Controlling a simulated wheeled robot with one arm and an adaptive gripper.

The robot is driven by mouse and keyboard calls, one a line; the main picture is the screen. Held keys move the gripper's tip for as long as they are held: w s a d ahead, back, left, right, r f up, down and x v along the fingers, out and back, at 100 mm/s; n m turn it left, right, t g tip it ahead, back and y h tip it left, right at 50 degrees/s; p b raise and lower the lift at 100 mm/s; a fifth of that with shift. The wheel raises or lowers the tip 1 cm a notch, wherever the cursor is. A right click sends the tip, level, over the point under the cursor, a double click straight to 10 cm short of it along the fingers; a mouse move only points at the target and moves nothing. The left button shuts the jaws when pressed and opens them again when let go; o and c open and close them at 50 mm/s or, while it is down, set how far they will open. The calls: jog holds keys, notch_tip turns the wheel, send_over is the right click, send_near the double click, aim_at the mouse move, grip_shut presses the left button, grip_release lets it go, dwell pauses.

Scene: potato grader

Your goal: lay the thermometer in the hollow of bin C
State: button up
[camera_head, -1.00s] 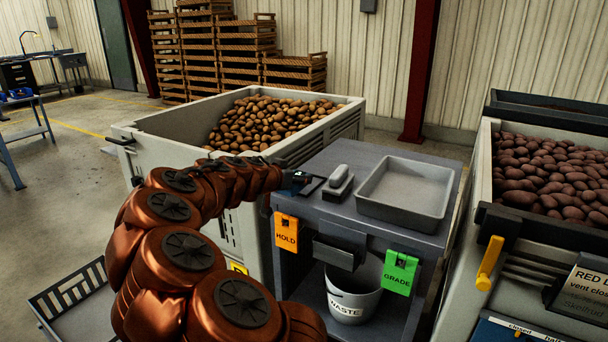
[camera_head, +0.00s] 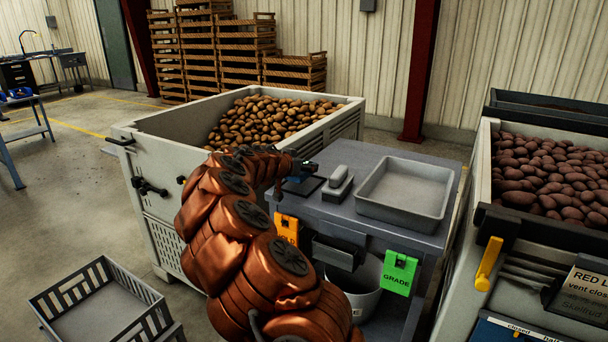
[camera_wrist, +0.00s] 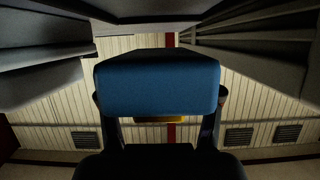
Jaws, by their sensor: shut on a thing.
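My gripper (camera_head: 302,168) is over the left back part of the grey table, close to the near right side of a pale bin of brown potatoes (camera_head: 176,140). It is shut on a blue thing, which I take to be the thermometer (camera_wrist: 157,85); it fills the middle of the wrist view, with a bit of yellow below it. In the head view the gripper and arm mostly hide it. The brown potatoes are heaped with lower ground toward the bin's left. No letter C is readable on any bin, and I cannot make out a distinct hollow.
The grey table (camera_head: 332,210) carries a grey tray (camera_head: 448,205) and a small white-topped device (camera_head: 339,177). Orange and green (camera_head: 399,273) tags hang in front, above a waste bucket (camera_head: 362,302). A bin of red potatoes (camera_head: 484,170) stands right. An empty slatted crate (camera_head: 147,295) is lower left.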

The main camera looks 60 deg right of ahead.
jog(key=shift+d+f, duration=0.1)
jog(key=shift+d, duration=0.3)
notch_tip(320, 180, down, 3)
jog(key=shift+w+a+r+b, duration=0.1)
jog(key=shift+w+r+b, duration=0.05)
jog(key=shift+b, duration=0.3)
jog(key=shift+f, duration=0.2)
jog(key=shift+f+b, duration=0.15)
jog(key=shift+b, duration=0.4)
jog(key=o, duration=1.2)
jog(key=shift+o, duration=0.2)
jog(key=p, duration=0.2)
jog(key=shift+r+p, duration=0.25)
jog(key=shift+p, duration=0.05)
jog(key=shift+s+f+b+v, duration=0.1)
jog(key=shift+s+b+v, duration=0.1)
jog(key=shift+v, duration=1.05)
jog(key=shift+s+f+b+v, duration=0.1)
jog(key=shift+s+b+v, duration=0.05)
jog(key=shift+v, duration=1.15)
jog(key=shift+s+f+b+v, duration=0.1)
jog(key=shift+s+b+v, duration=0.1)
jog(key=shift+v, duration=1.05)
jog(key=shift+a, duration=0.1)
